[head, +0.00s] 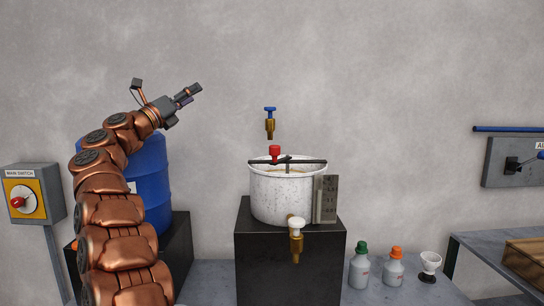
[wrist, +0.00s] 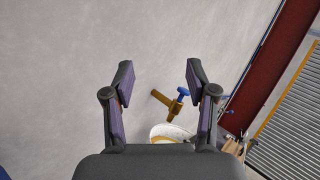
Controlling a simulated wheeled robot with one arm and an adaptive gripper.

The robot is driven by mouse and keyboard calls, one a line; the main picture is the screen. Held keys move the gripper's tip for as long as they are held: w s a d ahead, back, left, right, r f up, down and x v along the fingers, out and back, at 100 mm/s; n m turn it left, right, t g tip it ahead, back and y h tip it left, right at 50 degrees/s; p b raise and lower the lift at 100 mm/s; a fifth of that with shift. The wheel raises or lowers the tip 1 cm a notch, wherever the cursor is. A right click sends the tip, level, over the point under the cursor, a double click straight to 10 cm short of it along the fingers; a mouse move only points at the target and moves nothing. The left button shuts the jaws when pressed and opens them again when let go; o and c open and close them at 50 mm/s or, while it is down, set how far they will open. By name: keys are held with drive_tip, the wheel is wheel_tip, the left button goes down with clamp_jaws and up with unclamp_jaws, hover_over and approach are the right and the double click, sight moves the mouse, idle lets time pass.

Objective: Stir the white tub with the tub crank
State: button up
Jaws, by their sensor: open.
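The white tub (head: 285,195) stands on a black block in the middle of the head view. A dark bar lies across its rim with a red-knobbed tub crank (head: 275,151) on it. The tub also shows partly at the bottom of the wrist view (wrist: 168,131), mostly hidden by my gripper's body. My gripper (head: 196,93) is raised to the upper left of the tub, apart from it. In the wrist view its two fingers (wrist: 158,88) are spread with nothing between them but wall and, farther off, a brass tap.
A blue-handled tap (head: 269,122) is on the wall above the tub, and a white-handled tap (head: 296,240) is on its front. A ruled metal plate (head: 326,199) stands at its right. A blue drum (head: 150,185) is behind my arm. Bottles (head: 360,270) and a small white cup (head: 430,263) stand right.

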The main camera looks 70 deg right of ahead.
drive_tip(key=s+d+f+m+g+y, duration=0.2)
drive_tip(key=s+f+m+g+y, duration=0.2)
drive_tip(key=s+f+m+g, duration=0.3)
drive_tip(key=m+g+y+b, duration=0.1)
drive_tip(key=m+g+y, duration=0.1)
drive_tip(key=m+y, duration=0.55)
approach(275, 156)
drive_tip(key=s+d+r, duration=0.1)
drive_tip(key=d, duration=0.2)
drive_tip(key=shift+n, duration=0.45)
drive_tip(key=x, duration=0.7)
drive_tip(key=shift+s, duration=0.45)
drive_tip(key=shift+a, duration=0.1)
clamp_jaws()
